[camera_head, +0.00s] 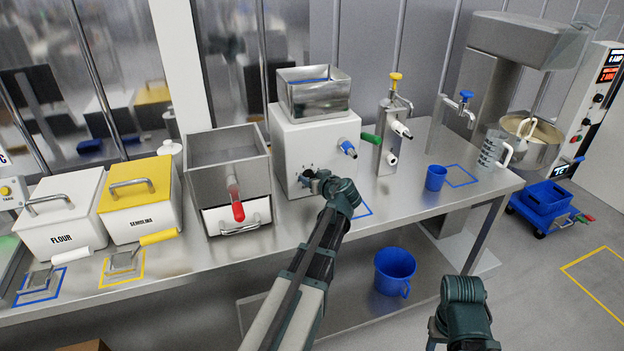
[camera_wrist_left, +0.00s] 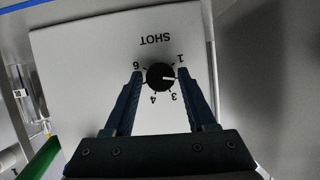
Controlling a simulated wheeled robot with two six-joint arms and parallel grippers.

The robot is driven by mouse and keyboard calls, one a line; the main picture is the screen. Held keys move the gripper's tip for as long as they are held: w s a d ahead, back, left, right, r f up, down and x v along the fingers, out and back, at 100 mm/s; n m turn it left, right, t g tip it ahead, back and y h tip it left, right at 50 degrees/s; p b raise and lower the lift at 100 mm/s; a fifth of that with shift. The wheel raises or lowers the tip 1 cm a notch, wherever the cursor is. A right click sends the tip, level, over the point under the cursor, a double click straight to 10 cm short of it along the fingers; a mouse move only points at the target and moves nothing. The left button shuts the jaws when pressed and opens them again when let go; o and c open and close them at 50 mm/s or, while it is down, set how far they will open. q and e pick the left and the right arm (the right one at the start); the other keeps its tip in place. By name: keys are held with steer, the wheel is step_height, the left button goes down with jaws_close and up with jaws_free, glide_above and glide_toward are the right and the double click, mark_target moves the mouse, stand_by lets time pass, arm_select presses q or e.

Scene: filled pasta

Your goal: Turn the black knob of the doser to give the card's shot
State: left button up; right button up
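The doser (camera_head: 318,140) is a white box with a steel hopper on top, standing on the steel bench. In the left wrist view its face (camera_wrist_left: 95,70) appears upside down, with the word SHOT and numbers around the black knob (camera_wrist_left: 160,77). The knob's white pointer points to the right of the picture, between 1 and 3; the mark there is hidden behind a finger. My left gripper (camera_wrist_left: 160,76) is open, its fingers on either side of the knob with small gaps. In the head view it (camera_head: 312,181) is at the doser's front. My right arm's end is at bottom right, fingers unclear. I make out no card.
A blue bucket (camera_head: 394,271) is below the bench top.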

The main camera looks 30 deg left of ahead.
arm_select(q)
jaws_close()
steer(key=m+b, duration=0.1)
steer(key=m+g+y, duration=0.1)
steer(key=m, duration=0.1)
steer(key=shift+w+d+f+g+y+b, duration=0.1)
steer(key=shift+w+f+g+y+b, duration=0.05)
steer(key=shift+f+g+y+b, duration=0.2)
steer(key=m+y+b, duration=0.1)
steer(key=m+b, duration=0.1)
steer(key=m, duration=0.1)
steer(key=shift+f+g+y+b, duration=0.1)
steer(key=shift+g+y+b, duration=0.25)
steer(key=shift+b, duration=0.05)
steer(key=m+y+b, duration=0.1)
steer(key=m+b, duration=0.1)
steer(key=m+y+b, duration=0.1)
steer(key=m+b, duration=0.1)
steer(key=m, duration=0.1)
steer(key=shift+d+f+m+y+b, duration=0.1)
steer(key=shift+f+m+y+b, duration=0.1)
steer(key=shift+m+y+b, duration=0.15)
steer(key=shift+m+t+y+b, duration=0.4)
steer(key=shift+m+y+b, duration=0.25)
steer(key=shift+m+b, duration=1.15)
steer(key=shift+r+m, duration=0.1)
steer(key=shift+m, duration=0.35)
